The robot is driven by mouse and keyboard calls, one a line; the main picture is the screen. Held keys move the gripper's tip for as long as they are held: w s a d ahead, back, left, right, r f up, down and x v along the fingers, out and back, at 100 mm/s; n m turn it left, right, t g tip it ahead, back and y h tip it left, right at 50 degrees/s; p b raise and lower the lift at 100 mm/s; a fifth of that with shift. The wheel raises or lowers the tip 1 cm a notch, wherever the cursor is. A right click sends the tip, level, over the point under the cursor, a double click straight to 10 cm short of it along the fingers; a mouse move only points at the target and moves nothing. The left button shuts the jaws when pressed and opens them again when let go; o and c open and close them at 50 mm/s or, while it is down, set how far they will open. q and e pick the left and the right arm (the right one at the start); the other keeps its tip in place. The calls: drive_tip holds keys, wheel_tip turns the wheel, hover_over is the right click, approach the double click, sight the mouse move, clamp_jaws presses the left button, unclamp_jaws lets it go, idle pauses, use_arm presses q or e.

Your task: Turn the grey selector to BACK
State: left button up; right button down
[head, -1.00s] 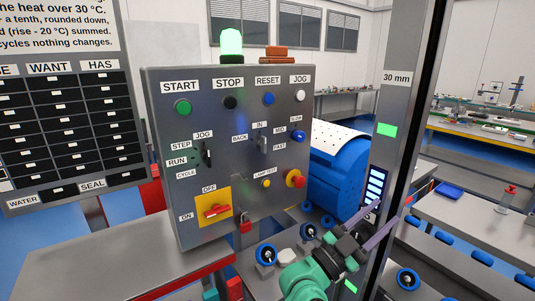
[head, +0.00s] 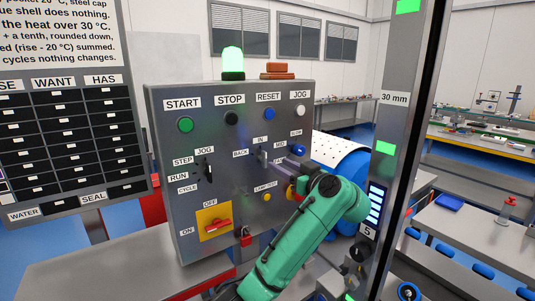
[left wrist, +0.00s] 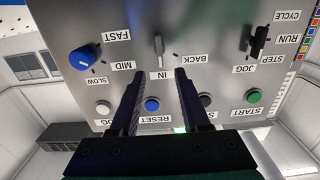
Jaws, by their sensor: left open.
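The grey selector (head: 263,156) is a small lever knob on the front of the grey control panel (head: 215,140), with the labels BACK to its left and IN above it. Its lever stands near upright and points to IN. In the left wrist view, which is upside down, the selector (left wrist: 158,48) lies just beyond the fingertips, between their lines. My left gripper (head: 283,166) is open with dark fingers, just right of the selector and close to the panel. In the left wrist view its fingers (left wrist: 159,76) are apart with nothing between them. My right gripper is not in view.
A blue knob (head: 295,150) marked SLOW, MID, FAST sits right of the selector. A black STEP/RUN/JOG switch (head: 207,170) is to the left. A yellow lamp-test button (head: 267,197) and a red switch (head: 217,224) are below. A grey post (head: 392,130) stands right.

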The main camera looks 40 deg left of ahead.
sight(265, 159)
use_arm(q)
drive_tip(key=p+x, duration=0.1)
drive_tip(key=x, duration=0.6)
drive_tip(key=shift+a+r+p, duration=0.1)
drive_tip(key=shift+p, duration=0.2)
drive_tip(key=shift+a, duration=0.2)
clamp_jaws()
drive_tip(key=shift+n+p, duration=0.35)
drive_tip(key=shift+n, duration=0.95)
drive_tip(key=shift+s+f, duration=0.1)
drive_tip(key=shift+f, duration=0.15)
drive_tip(key=shift+f+n, duration=0.1)
drive_tip(key=shift+n, duration=0.2)
